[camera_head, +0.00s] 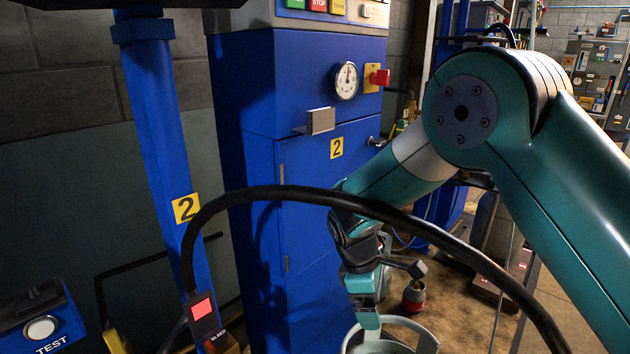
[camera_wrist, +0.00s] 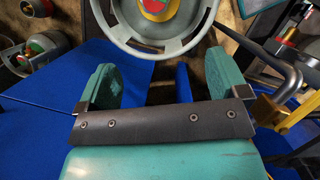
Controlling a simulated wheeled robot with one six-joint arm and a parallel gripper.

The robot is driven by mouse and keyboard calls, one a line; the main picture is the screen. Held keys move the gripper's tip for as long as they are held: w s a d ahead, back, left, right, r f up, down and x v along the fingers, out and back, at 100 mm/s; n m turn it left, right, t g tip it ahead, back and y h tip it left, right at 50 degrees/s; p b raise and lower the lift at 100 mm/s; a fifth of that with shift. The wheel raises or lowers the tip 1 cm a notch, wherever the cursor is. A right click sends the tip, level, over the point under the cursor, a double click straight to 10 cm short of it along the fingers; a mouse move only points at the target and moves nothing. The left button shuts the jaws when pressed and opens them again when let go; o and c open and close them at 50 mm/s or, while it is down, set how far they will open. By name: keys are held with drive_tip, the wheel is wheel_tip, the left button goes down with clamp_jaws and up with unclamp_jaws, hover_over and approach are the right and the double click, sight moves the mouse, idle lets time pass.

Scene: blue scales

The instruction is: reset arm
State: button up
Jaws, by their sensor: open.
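My arm is teal and reaches down from the right in the head view. My gripper (camera_wrist: 162,78) shows two teal fingers set wide apart in the wrist view, with nothing held between them. A grey ring-shaped collar (camera_head: 425,341) with slots lies just by the fingers. In the wrist view this collar (camera_wrist: 180,46) is beyond the fingertips, around a red and yellow centre. I cannot tell whether a finger touches it.
A blue cabinet (camera_head: 300,200) with a gauge (camera_head: 346,80), a red knob (camera_head: 379,77) and a small handle plate stands behind my arm. A blue post (camera_head: 165,130) marked 2 is left of it. A blue TEST box (camera_head: 40,325) is at lower left. A small canister (camera_head: 414,296) stands on the floor.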

drive_tip(key=s+d+r+m+y, duration=0.1)
drive_tip(key=s+r+m+y, duration=0.1)
drive_tip(key=s+r, duration=0.35)
drive_tip(key=s+d+r+m+y, duration=0.1)
drive_tip(key=s+r+y, duration=0.15)
drive_tip(key=r, duration=0.55)
drive_tip(key=s+r+m+t+y, duration=0.1)
drive_tip(key=s+r+m+y, duration=0.15)
drive_tip(key=s, duration=0.55)
drive_tip(key=s+r+m+y, duration=0.1)
drive_tip(key=s+r, duration=0.3)
drive_tip(key=s, duration=0.5)
wheel_tip(320, 180, up, 12)
drive_tip(key=p, duration=1.2)
drive_tip(key=shift+w+r, duration=0.15)
